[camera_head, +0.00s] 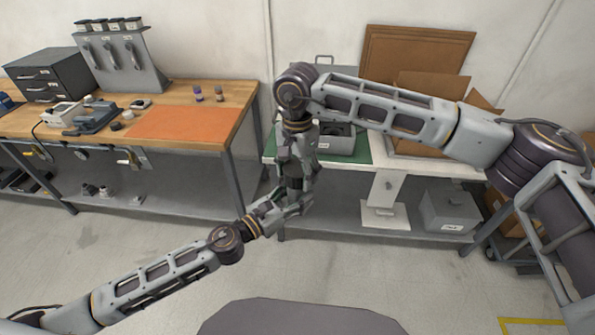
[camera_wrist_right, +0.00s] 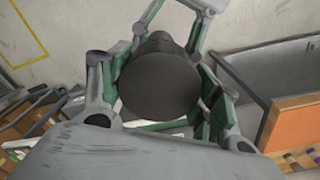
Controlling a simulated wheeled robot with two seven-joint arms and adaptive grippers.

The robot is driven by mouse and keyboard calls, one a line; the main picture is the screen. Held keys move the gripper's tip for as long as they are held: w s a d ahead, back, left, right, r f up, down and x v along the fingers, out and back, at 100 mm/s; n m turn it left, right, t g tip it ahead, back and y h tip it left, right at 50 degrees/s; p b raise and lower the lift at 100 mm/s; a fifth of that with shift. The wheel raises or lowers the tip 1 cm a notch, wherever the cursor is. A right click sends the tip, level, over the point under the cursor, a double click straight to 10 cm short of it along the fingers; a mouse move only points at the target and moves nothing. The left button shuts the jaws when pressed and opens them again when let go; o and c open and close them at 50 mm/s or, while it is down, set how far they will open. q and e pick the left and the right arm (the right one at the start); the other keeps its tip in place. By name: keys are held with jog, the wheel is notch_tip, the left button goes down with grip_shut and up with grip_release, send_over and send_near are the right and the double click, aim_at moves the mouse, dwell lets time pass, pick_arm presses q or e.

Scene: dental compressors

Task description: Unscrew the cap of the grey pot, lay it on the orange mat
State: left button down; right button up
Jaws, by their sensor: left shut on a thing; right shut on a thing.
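Both my grippers meet in the air in front of the gap between the two benches. My right gripper (camera_head: 296,170) points down from above and is shut on the cap (camera_wrist_right: 160,85), a dark grey round disc between its green finger pads in the right wrist view. My left gripper (camera_head: 290,205) comes in from the lower left and is shut on the grey pot (camera_head: 295,184), a small dark cylinder right below the right fingers. The fingers cover much of it, and I cannot tell whether the cap is loose. The orange mat (camera_head: 180,123) lies bare on the wooden bench.
The wooden bench (camera_head: 228,92) holds a drawer cabinet (camera_head: 45,75), a tool stand (camera_head: 122,62), small devices and two small bottles (camera_head: 208,93) behind the mat. The right bench has a green mat (camera_head: 352,152), a grey metal box (camera_head: 336,140) and cardboard boxes (camera_head: 425,87).

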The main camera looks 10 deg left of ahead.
aim_at(298, 166)
jog(key=n, duration=0.3)
jog(key=shift+w+d+n, duration=0.1)
jog(key=shift+w+n, duration=0.1)
jog(key=shift+n, duration=0.2)
jog(key=shift+s+r, duration=0.1)
jog(key=shift+r, duration=1.1)
dwell(0.9)
jog(key=shift+r, duration=1.95)
jog(key=shift+n, duration=0.3)
